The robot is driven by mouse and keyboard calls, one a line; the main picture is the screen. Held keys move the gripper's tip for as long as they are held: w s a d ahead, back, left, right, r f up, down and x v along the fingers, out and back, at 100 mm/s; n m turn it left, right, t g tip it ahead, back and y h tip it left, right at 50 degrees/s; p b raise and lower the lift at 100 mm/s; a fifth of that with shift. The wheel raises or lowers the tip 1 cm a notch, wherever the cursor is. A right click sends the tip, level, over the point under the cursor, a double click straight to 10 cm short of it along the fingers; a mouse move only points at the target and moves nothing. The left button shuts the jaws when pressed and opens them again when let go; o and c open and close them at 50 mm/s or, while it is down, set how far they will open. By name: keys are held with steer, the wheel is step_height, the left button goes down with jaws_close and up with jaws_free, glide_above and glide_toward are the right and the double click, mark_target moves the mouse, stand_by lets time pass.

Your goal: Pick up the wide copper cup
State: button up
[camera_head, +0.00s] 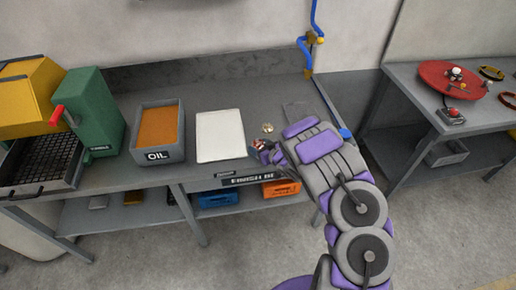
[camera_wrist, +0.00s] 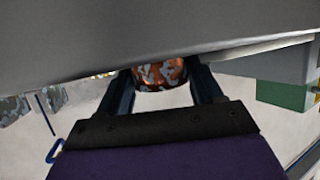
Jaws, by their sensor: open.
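A shiny copper piece, which looks like the wide copper cup (camera_wrist: 160,74), sits between the two fingers of my gripper (camera_wrist: 162,84) in the wrist view. The fingers are apart on either side of it; I cannot tell whether they touch it. Its upper part is hidden by a grey surface. In the head view my gripper (camera_head: 259,149) is low at the workbench's front edge, right of the white tray. A small copper-coloured piece (camera_head: 268,128) lies on the bench just behind it. My gripper hides most of what it surrounds there.
The grey workbench (camera_head: 240,97) holds an OIL bin (camera_head: 159,132), a white tray (camera_head: 220,136) and a green and yellow machine (camera_head: 92,112). A blue pipe (camera_head: 305,50) rises behind. Another table (camera_head: 435,85) with a red disc (camera_head: 440,76) stands at the right.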

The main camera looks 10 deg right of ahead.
steer(key=shift+c, duration=0.4)
steer(key=c, duration=0.6)
